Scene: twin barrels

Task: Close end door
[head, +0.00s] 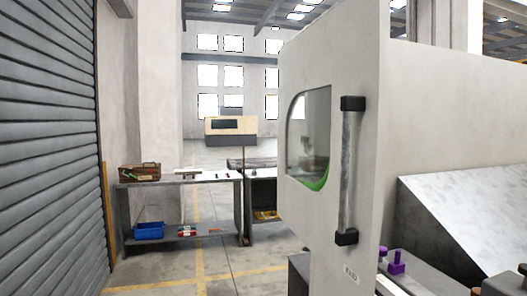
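The end door (355,40) is a tall off-white panel standing in the right half of the head view. It has a window (308,135) with a green lower edge. A vertical grey bar handle (346,170) with black end mounts is fixed to its face. Neither of my grippers shows, and nothing visible touches the handle.
A sloped grey-white panel (465,215) and purple parts (397,262) lie right of the door. A workbench (180,190) with a wooden crate (139,172) and a blue bin (149,231) stands at the back. A roller shutter (45,150) is at left. The floor (200,275) between is clear.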

